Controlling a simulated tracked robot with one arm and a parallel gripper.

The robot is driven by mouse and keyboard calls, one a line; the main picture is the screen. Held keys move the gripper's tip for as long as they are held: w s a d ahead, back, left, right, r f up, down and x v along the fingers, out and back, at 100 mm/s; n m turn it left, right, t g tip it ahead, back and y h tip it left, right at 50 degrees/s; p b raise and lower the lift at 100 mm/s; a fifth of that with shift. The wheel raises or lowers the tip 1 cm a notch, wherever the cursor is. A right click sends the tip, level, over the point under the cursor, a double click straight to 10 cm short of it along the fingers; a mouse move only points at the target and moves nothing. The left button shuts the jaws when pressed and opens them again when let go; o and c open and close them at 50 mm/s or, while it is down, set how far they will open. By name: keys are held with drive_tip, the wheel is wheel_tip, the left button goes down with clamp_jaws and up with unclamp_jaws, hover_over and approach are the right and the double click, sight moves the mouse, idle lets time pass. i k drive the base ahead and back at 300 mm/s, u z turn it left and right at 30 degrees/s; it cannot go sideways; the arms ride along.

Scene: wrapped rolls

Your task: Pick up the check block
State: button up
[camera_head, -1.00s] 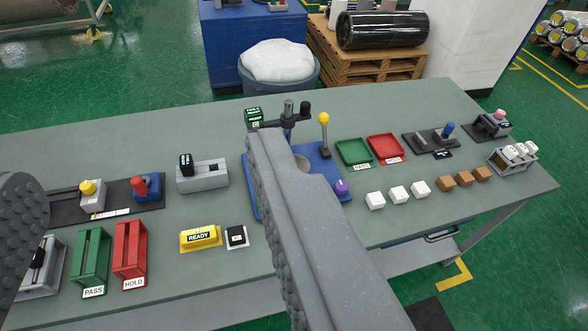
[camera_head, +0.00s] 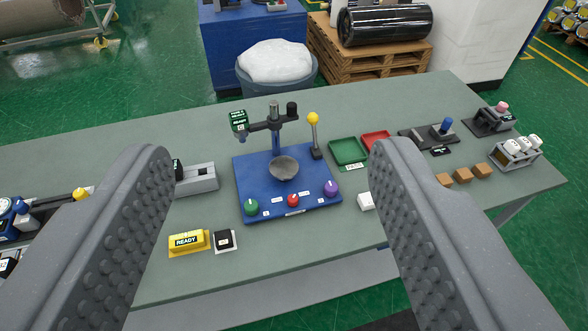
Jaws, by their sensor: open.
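My gripper (camera_head: 272,150) is open and empty. Its two grey studded fingers stand wide apart in the foreground, above the bench. No block carries a readable "check" name, so I cannot tell for certain which is the check block. A small black block (camera_head: 224,239) with a white mark sits on a white plate beside the yellow READY block, between the fingers and nearer the left one. A white block (camera_head: 366,200) lies just left of the right finger, which hides the bench beyond it. Several brown blocks (camera_head: 462,172) lie to the right of that finger.
A blue test stand (camera_head: 288,206) with a grey bowl, coloured knobs and a post stands between the fingers. Green (camera_head: 347,151) and red (camera_head: 376,141) trays, a yellow-topped lever (camera_head: 314,120) and a grey switch box (camera_head: 197,179) are nearby. The front middle of the bench is clear.

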sight(223, 240)
drive_tip(key=u, duration=0.4)
drive_tip(key=k, duration=1.3)
drive_tip(key=u, duration=0.6)
drive_tip(key=i, duration=2.1)
drive_tip(key=z, duration=0.6)
